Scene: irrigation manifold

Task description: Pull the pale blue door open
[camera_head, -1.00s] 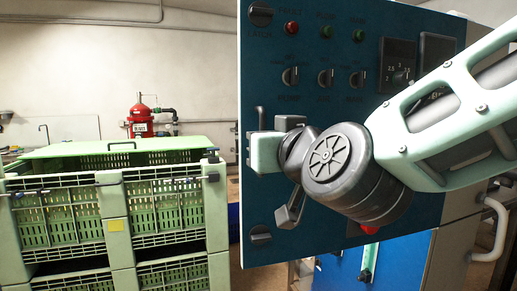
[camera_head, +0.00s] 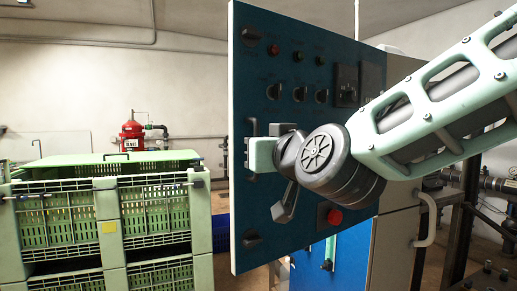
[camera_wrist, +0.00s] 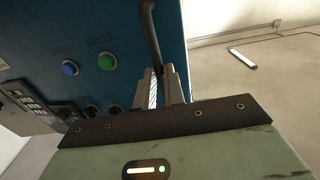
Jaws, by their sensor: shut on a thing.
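The door (camera_head: 300,130) is a blue panel with knobs, lamps and switches, a deeper blue than pale. It stands at an angle, swung out from the grey cabinet (camera_head: 397,250), so it looks partly open. A dark bar handle (camera_head: 252,128) sits near its left edge in the head view. My gripper is on this handle; its fingers are mostly hidden there by its own body. In the wrist view my gripper (camera_wrist: 167,88) is shut on the dark handle (camera_wrist: 152,35), whose lower end runs down to the fingers, beside the blue panel face.
Green slatted crates (camera_head: 105,215) stand to the left of the door, with a narrow gap between. A red tank (camera_head: 132,136) stands behind them. A lower blue panel (camera_head: 350,255) and a white grab handle (camera_head: 427,220) are on the cabinet. Pipes (camera_head: 495,183) show at right.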

